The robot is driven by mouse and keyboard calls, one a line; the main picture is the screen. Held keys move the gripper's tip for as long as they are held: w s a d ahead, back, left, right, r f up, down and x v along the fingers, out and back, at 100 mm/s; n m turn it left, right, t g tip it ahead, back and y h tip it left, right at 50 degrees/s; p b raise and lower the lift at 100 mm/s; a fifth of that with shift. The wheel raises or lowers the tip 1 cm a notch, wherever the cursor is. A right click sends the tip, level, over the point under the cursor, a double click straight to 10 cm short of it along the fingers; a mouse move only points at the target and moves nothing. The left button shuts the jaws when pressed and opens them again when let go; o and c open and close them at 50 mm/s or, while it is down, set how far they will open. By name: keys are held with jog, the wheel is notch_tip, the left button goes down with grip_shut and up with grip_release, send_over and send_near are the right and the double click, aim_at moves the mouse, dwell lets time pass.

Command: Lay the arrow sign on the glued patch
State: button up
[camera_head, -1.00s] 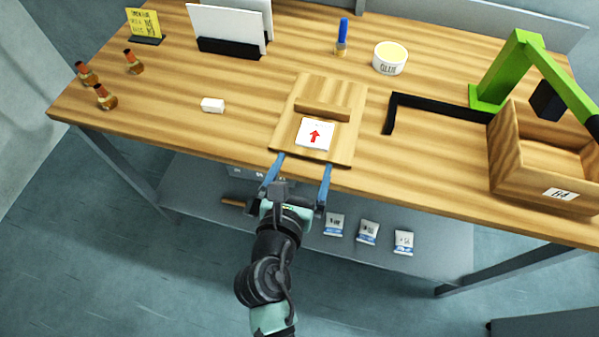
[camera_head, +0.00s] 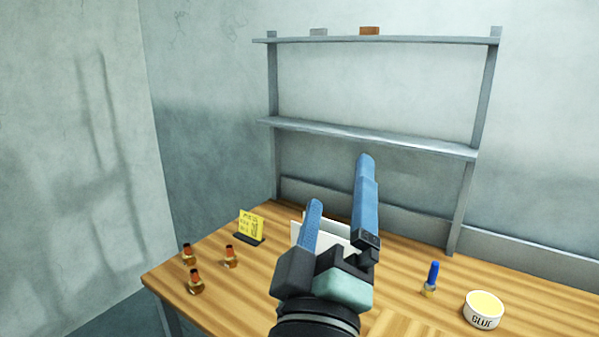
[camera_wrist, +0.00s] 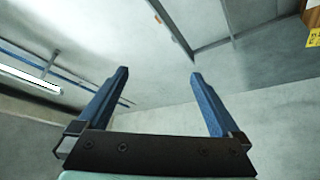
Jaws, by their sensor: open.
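My gripper (camera_head: 340,182) is raised above the bench, its two blue fingers pointing up and spread apart with nothing between them. In the wrist view my gripper (camera_wrist: 158,73) is also open and empty, facing the wall and ceiling. The arrow sign is outside both current views, and so is the spot where it lay. A glue tub (camera_head: 484,310) stands at the lower right. A brush with a blue handle (camera_head: 431,278) stands upright left of it. I cannot see a glued patch.
White panels (camera_head: 340,234) stand behind my gripper, partly hidden. A yellow card (camera_head: 251,224) stands left of them. Several small brown bottles (camera_head: 195,283) are at the left corner of the wooden bench (camera_head: 240,300). A metal shelf rack (camera_head: 375,130) rises behind.

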jog(key=s+a+r+m+t+y, duration=0.2)
jog(key=s+r+m+t, duration=0.1)
jog(key=r, duration=0.6)
jog(key=s+a+r+m+t+y, duration=0.2)
jog(key=s+r+m, duration=0.3)
jog(key=s+r, duration=0.2)
jog(key=shift+r+t+y, duration=0.3)
jog(key=shift+r+t, duration=0.1)
jog(key=shift+r, duration=0.55)
